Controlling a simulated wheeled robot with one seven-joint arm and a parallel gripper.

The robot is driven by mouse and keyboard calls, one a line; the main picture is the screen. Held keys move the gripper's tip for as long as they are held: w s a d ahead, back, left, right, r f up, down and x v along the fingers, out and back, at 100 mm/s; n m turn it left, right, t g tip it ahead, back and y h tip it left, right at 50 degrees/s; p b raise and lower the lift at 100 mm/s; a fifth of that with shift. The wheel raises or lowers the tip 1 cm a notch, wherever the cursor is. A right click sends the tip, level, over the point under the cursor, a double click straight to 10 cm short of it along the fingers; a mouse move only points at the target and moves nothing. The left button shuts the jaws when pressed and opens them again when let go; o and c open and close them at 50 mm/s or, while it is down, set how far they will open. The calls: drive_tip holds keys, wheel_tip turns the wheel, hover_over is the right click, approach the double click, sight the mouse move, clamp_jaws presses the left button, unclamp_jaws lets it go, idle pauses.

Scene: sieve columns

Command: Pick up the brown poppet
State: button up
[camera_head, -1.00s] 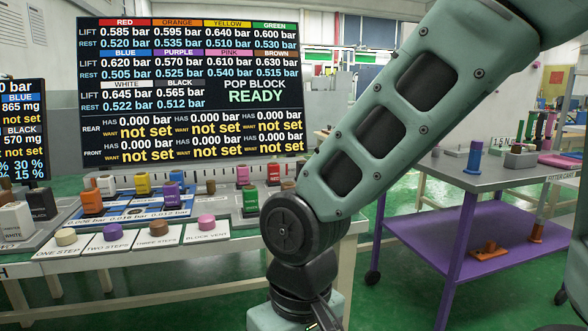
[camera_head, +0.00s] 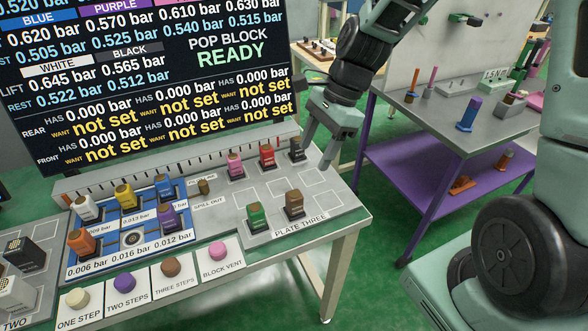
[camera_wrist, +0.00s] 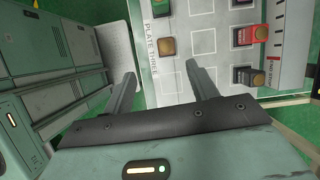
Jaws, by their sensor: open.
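The brown poppet (camera_head: 294,204) stands upright on a dark base at the front of the pale plate marked PLATE THREE, right of the green poppet (camera_head: 256,216). In the wrist view the brown poppet (camera_wrist: 165,47) shows from above, beyond the gap between my fingertips, and the green poppet (camera_wrist: 156,8) is at the top edge. My gripper (camera_head: 320,156) is open and empty. It hangs over the back right of the plate, behind and right of the brown poppet, apart from it. Its two spread fingers also show in the wrist view (camera_wrist: 160,75).
Pink (camera_head: 235,164), red (camera_head: 267,155) and black (camera_head: 297,149) poppets stand along the plate's back row. Several poppets stand on the blue plate at left. Round buttons line the front, including a brown one (camera_head: 171,267). Empty marked squares lie right of the brown poppet.

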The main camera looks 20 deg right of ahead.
approach(296, 194)
drive_tip(key=shift+m, duration=0.3)
drive_tip(key=x, duration=0.6)
drive_tip(key=shift+a+f, duration=0.15)
drive_tip(key=shift+a, duration=0.25)
drive_tip(key=shift+d+x, duration=0.15)
drive_tip(key=shift+x, duration=1.4)
drive_tip(key=shift+d+x, duration=0.1)
drive_tip(key=shift+x, duration=1.45)
drive_tip(key=shift+f, duration=0.15)
drive_tip(key=c, duration=1.1)
